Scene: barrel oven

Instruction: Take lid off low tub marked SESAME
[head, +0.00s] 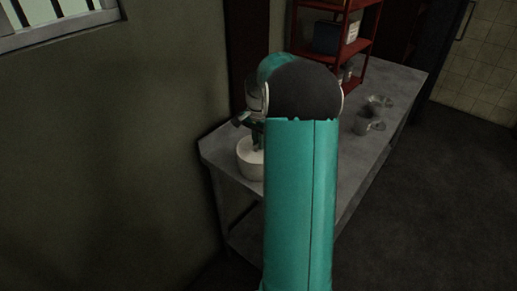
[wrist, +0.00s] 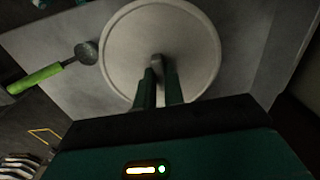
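A low white round tub (head: 251,160) stands at the near left end of the grey table. Its pale round lid (wrist: 190,40) fills the upper middle of the wrist view, with a small knob (wrist: 156,64) at its centre. My gripper (wrist: 158,72) is over the lid, its two dark green fingers close together with the knob between their tips; it looks shut on the knob. In the head view my gripper (head: 256,140) reaches down onto the tub, partly hidden by my arm. I see no SESAME marking in either view.
A green-handled scoop (wrist: 60,70) lies beside the tub. Glass or metal cups (head: 372,122) stand on the table's right side. A red shelf (head: 365,45) holding boxes and jars rises at the back. A wall (head: 130,130) runs close along the left.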

